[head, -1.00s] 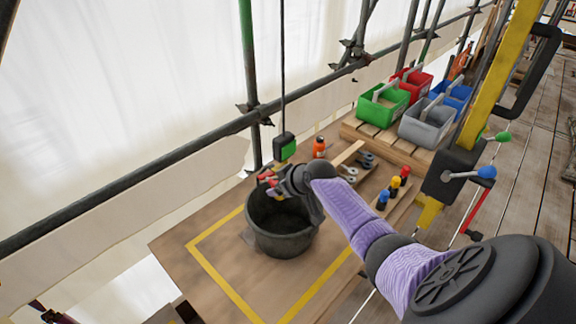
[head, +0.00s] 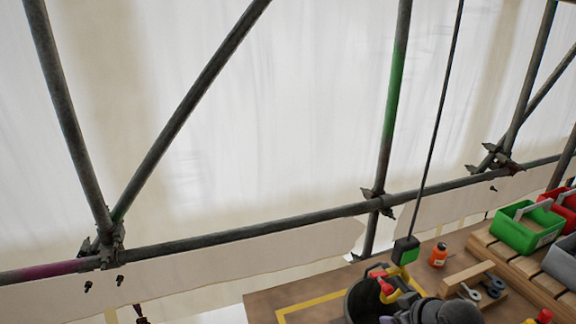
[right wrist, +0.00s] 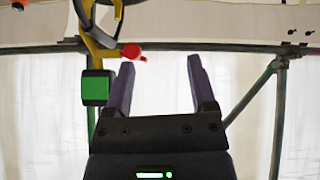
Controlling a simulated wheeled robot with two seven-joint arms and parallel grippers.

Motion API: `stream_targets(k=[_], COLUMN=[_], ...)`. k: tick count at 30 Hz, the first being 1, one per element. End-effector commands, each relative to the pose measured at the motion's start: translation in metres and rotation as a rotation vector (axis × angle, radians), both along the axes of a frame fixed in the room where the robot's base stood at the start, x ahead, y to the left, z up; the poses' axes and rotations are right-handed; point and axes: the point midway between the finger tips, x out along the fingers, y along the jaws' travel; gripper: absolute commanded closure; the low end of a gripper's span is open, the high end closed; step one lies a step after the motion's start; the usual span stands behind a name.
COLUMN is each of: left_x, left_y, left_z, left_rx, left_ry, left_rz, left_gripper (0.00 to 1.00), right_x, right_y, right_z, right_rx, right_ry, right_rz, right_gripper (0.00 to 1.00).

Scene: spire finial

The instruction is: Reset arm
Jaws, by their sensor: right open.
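My right gripper (right wrist: 161,62) is open in the right wrist view, with two purple fingers apart and nothing between them. In the head view its dark grey wrist shows at the bottom edge, over the black bucket (head: 358,300). A yellow hook with red parts (right wrist: 100,38) hangs beside the fingers, to their left in the wrist view. It also shows in the head view (head: 403,281), under a green and black block (head: 405,250) on a cable. I cannot tell whether the gripper touches the hook. My left gripper is not in view.
Grey scaffold poles (head: 230,235) cross in front of white sheeting. An orange bottle (head: 439,255), a wooden piece with metal fittings (head: 468,277) and a green bin (head: 526,228) stand on the wooden deck at right. A red bin (head: 562,205) is beside the green one.

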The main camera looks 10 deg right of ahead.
Motion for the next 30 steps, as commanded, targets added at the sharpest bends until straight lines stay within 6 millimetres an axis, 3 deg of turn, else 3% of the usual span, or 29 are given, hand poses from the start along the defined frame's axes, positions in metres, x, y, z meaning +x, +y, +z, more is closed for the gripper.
stream_targets(k=[3,9,15,19,21,30], left_x=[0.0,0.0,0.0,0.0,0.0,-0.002], left_y=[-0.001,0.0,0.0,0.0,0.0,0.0], left_z=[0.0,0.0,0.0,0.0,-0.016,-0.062], left_rx=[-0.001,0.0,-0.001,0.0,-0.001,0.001], left_ry=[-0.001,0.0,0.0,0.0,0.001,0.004], left_rz=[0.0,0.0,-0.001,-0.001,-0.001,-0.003], left_gripper=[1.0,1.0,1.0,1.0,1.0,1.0], right_x=[-0.041,-0.105,-0.162,-0.195,-0.19,-0.185], right_y=[0.056,0.12,0.16,0.175,0.174,0.174], right_z=[-0.025,-0.034,-0.018,0.002,-0.033,-0.147], right_rx=[-0.01,-0.023,-0.014,0.004,-0.005,-0.014], right_ry=[0.122,0.26,0.349,0.397,0.408,0.448], right_rz=[0.075,0.109,0.057,-0.019,-0.015,-0.005], right_gripper=[0.28,0.28,0.28,0.28,0.28,0.28])
